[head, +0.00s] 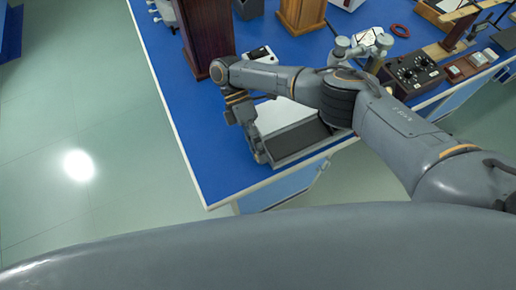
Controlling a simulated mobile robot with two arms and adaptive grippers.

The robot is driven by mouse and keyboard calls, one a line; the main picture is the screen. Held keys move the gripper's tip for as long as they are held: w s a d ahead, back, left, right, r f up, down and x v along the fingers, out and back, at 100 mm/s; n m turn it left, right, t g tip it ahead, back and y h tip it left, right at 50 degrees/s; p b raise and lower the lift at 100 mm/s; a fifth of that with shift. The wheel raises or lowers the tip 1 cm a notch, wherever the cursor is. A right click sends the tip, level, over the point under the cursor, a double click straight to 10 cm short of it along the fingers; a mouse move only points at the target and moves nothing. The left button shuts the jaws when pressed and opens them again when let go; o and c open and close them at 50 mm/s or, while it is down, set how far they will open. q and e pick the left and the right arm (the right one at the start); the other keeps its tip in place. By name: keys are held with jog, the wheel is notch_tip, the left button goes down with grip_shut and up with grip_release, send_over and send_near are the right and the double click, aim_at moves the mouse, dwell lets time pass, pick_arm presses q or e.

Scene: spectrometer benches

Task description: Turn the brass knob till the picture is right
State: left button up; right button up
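I cannot make out the brass knob in the head view. The arm of my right gripper comes in from the right and bends down over the front left part of the blue bench (185,120). My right gripper (259,150) points down at the left end of a grey box with a pale, screen-like top (283,116). I cannot tell whether it touches the box, and its fingertips are too small and dark to read. The arm hides part of the box. My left gripper is out of view.
A dark wooden block (207,35) and a lighter wooden one (301,15) stand at the back. A white-grey instrument (362,45), a red ring (400,31) and a black panel with dials (412,75) stand to the right. Open floor (80,120) lies left.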

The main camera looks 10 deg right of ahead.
jog(key=shift+o, duration=0.3)
notch_tip(320, 180, up, 10)
dwell(0.5)
